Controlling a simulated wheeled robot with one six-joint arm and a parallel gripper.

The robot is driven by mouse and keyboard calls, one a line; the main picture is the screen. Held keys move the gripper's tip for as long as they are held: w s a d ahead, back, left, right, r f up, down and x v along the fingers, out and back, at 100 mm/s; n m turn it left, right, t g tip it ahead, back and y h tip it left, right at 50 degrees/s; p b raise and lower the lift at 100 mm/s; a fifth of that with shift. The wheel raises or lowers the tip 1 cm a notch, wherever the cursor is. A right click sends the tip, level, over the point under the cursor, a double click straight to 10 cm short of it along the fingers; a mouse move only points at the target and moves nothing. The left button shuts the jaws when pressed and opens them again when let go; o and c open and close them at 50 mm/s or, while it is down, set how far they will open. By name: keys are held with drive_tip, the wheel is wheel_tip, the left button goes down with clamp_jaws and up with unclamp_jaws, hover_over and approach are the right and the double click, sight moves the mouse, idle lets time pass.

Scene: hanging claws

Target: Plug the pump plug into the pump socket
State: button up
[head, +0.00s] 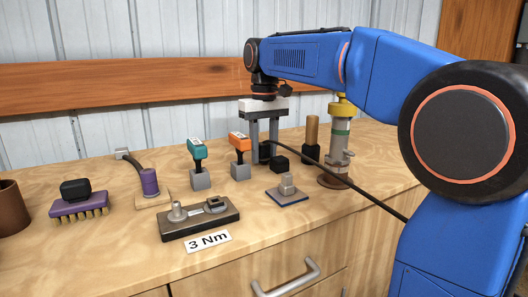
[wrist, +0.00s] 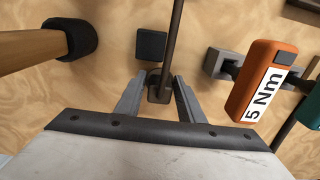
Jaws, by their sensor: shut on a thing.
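My gripper (head: 264,154) points down over the middle of the counter, its two grey fingers closed on a dark plug (head: 265,151) with a black cable. In the wrist view the plug (wrist: 158,90) sits between the fingertips (wrist: 159,82), and the cable runs up the picture from it. I cannot tell whether the plug touches the counter. A small black block (head: 280,164), apparently the pump socket, stands close to the right of the plug. The block also shows in the wrist view (wrist: 151,45), apart from the plug; no opening on it can be made out.
An orange tool (head: 239,141) marked 5 Nm on a grey block stands close left. A teal tool (head: 197,150) is farther left. A wooden-handled tool (head: 312,130) and a green-banded column (head: 341,132) stand right. The cable (head: 365,192) crosses the counter's front edge.

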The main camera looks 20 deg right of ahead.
drive_tip(key=o, duration=1.3)
drive_tip(key=shift+f, duration=0.15)
drive_tip(key=shift+c, duration=0.2)
drive_tip(key=shift+f, duration=0.1)
